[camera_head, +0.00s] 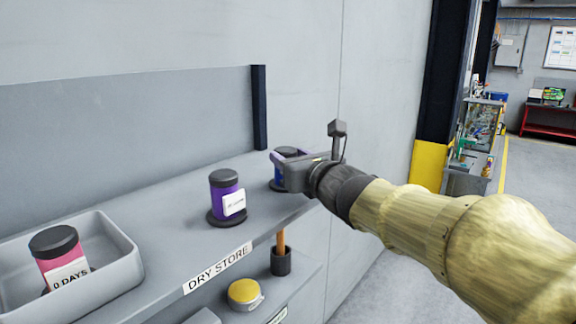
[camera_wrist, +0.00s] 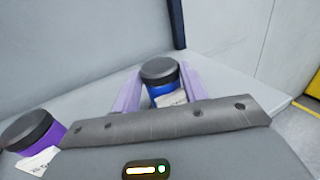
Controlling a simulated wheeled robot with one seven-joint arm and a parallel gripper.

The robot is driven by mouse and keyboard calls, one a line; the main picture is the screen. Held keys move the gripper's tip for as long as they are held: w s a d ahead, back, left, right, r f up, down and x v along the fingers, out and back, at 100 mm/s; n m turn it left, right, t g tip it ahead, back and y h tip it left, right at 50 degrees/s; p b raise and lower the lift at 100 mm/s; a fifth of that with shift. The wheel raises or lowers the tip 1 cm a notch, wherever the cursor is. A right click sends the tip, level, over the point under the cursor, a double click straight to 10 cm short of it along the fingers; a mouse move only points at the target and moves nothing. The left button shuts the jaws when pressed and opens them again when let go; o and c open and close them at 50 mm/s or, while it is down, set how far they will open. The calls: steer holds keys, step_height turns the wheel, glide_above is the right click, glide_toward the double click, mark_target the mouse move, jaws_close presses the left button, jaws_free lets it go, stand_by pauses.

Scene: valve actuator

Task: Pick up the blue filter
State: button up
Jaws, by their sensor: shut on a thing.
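The blue filter (camera_wrist: 164,88) has a dark grey cap and a white label. It stands between the two purple fingers of my gripper (camera_wrist: 158,92) in the wrist view, and the fingers are shut on it. In the head view the blue filter (camera_head: 279,173) is at the right end of the upper shelf, partly hidden by my gripper (camera_head: 283,163). A dark round base shows under it; I cannot tell whether the filter touches that base.
A purple filter (camera_head: 224,192) stands on a dark round base to the left. A pink filter (camera_head: 57,256) labelled "0 DAYS" is in a grey tray (camera_head: 124,262). The shelf (camera_head: 160,225) reads "DRY STORE". A yellow-lidded container (camera_head: 243,292) and a dark cup (camera_head: 281,262) are below.

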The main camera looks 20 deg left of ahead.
steer(key=shift+r, duration=0.15)
step_height(320, 180, up, 10)
steer(key=p, duration=0.2)
steer(key=shift+p, duration=0.35)
steer(key=shift+f, duration=0.25)
